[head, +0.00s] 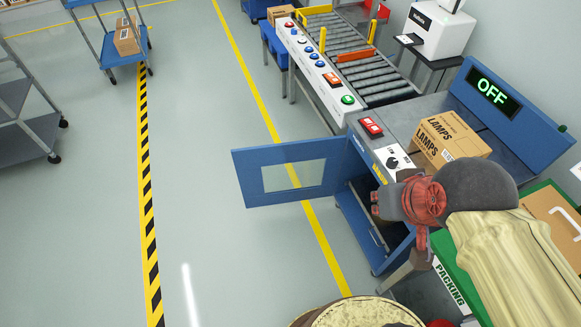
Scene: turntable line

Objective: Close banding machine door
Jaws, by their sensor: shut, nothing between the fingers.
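The banding machine is a blue and grey cabinet (401,130) at the right of the head view, with a display (491,92) reading OFF. Its blue door (247,185), with a clear window, stands wide open and juts out to the left over the floor. A cardboard box marked LAMPS (452,134) sits on top of the machine. My gripper (384,205) is at the front of the machine, near the open doorway and to the right of the door, apart from the door's window. It is shut and empty. My arm hides part of the machine's front and lower right.
A roller conveyor (366,72) with a button panel adjoins the machine behind. A green-edged packing table (455,262) stands at the right, close to my arm. A label printer (432,28) is at the back. The floor left of the door is clear; carts stand farther left.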

